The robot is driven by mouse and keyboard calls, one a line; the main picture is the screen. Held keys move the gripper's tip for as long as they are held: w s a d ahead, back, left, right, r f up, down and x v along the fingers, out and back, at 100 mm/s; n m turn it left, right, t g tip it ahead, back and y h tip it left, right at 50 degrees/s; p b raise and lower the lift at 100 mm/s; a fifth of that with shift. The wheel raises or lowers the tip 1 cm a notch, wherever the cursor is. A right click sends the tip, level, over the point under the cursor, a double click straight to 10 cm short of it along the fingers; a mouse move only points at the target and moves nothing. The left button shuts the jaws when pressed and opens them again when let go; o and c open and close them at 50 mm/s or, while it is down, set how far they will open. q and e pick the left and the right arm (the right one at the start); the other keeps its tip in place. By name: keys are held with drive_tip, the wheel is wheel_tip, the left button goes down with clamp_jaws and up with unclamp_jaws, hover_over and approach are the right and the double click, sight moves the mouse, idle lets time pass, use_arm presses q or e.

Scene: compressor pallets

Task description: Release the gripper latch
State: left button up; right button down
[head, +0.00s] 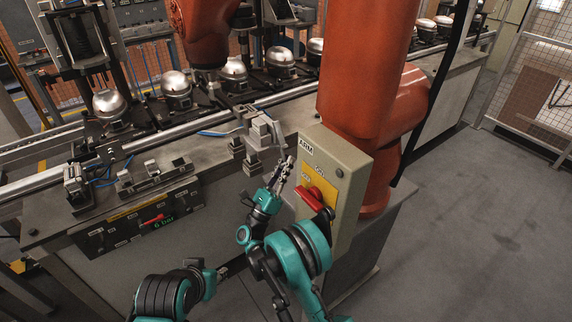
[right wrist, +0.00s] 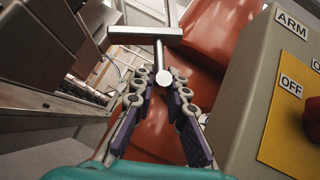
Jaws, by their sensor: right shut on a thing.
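The latch handle is a pale metal T-shaped lever with a crossbar (right wrist: 145,33) and a round-ended stem (right wrist: 164,77) in the right wrist view. My right gripper (right wrist: 161,88) has its jointed fingers closed at the stem's round end, one on each side. In the head view my right gripper (head: 284,173) is left of the grey control box, beside the orange robot arm; the lever is hard to make out there. My left arm (head: 168,295) shows at the bottom of the head view; its jaws cannot be made out.
The grey ARM control box (head: 345,190) with a red rotary switch (head: 319,197) stands close to the right of my right gripper. The big orange robot arm (head: 362,60) is behind it. A bench (head: 215,170) with fixtures and several compressors lies left and behind. Open floor (head: 480,230) is at right.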

drive_tip(key=c, duration=1.5)
unclamp_jaws()
drive_tip(key=v, duration=1.2)
drive_tip(key=shift+a+f, duration=0.1)
drive_tip(key=shift+f, duration=0.05)
